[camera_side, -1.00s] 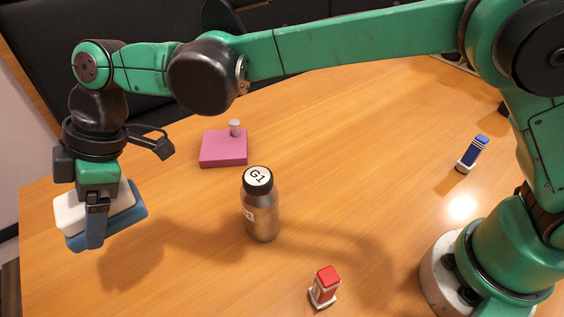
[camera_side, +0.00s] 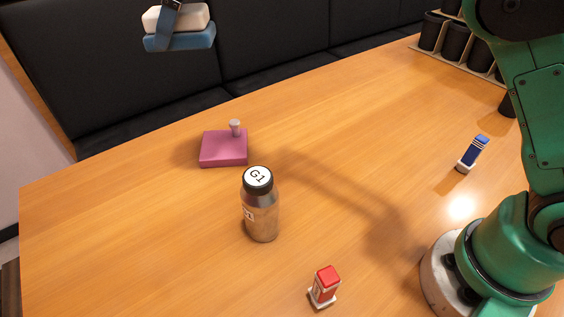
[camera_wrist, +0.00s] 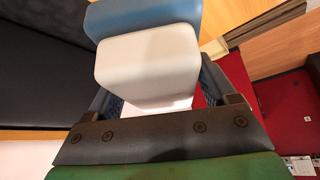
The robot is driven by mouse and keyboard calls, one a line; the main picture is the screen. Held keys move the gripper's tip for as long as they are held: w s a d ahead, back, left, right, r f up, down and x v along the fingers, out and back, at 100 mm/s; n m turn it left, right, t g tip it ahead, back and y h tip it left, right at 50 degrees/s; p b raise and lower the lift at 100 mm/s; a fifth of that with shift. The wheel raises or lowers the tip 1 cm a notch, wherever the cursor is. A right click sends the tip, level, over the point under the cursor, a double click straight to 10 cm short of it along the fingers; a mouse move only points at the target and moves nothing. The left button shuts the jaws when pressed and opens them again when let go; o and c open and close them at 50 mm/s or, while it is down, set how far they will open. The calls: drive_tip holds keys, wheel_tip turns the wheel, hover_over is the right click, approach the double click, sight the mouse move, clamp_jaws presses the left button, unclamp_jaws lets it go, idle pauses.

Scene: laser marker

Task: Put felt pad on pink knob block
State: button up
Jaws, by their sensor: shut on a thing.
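The felt pad is a block with a white upper part and a blue lower part. In the side view the felt pad (camera_side: 190,38) hangs high at the top left, in the air. My gripper (camera_side: 166,22) is shut on it; only a dark finger across its near side shows, and the rest is cut off by the frame's top edge. In the wrist view the felt pad (camera_wrist: 150,55) sits between my two fingers. The pink knob block (camera_side: 222,149) is a flat pink slab with a small grey knob on top. It lies on the table, well below the pad in the picture.
A metal bottle (camera_side: 260,215) with a black lid marked G1 stands in front of the pink block. A red-topped item (camera_side: 325,286) stands near the front, a blue one (camera_side: 473,152) at right. Dark cups (camera_side: 455,48) stand at the back right. A black bench (camera_side: 100,70) lines the back.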

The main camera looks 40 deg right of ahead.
drive_tip(key=r+m, duration=0.1)
drive_tip(key=m, duration=0.1)
hover_over(230, 124)
drive_tip(key=t, duration=0.1)
drive_tip(key=shift+h, duration=0.4)
wheel_tip(230, 124, down, 20)
drive_tip(key=shift+r, duration=0.2)
drive_tip(key=shift+f, duration=0.15)
drive_tip(key=o, duration=1.1)
drive_tip(key=shift+o, duration=0.2)
